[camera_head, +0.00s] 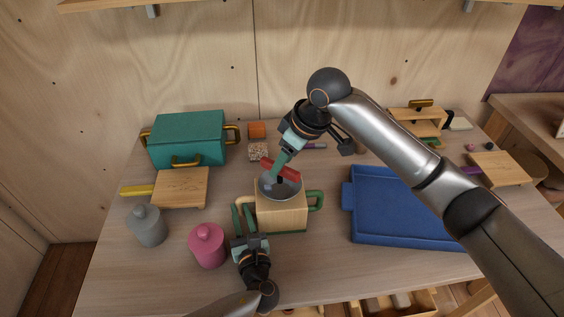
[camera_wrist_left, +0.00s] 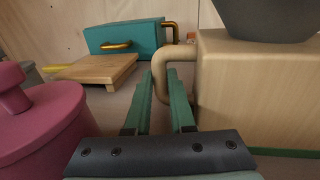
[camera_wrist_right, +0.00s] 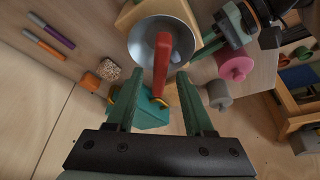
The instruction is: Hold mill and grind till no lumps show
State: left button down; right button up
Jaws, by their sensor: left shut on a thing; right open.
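The mill is a pale wooden box (camera_head: 283,215) with a grey metal bowl (camera_wrist_right: 143,38) on top and a red crank bar (camera_head: 281,170) above it. A green handle (camera_head: 316,201) is on its right side. My left gripper (camera_head: 243,208) is shut on the tan side handle (camera_wrist_left: 177,54) at the mill's left. My right gripper (camera_wrist_right: 157,78) is open above the bowl, with the red bar between its fingers in the right wrist view. The bar and my gripper hide part of the bowl, and I cannot tell whether lumps are inside.
A blue tray (camera_head: 378,233) lies to the right. A pink jar (camera_head: 207,246) and grey jar (camera_head: 148,228) stand at left. Behind are a teal box (camera_head: 187,136), a wooden board (camera_head: 181,187), and orange (camera_head: 257,130) and speckled (camera_head: 257,151) cubes.

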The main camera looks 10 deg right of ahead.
jog(key=shift+w+a+f, duration=0.1)
jog(key=shift+a+f, duration=0.1)
jog(key=shift+f, duration=0.3)
grip_shut()
dwell(0.3)
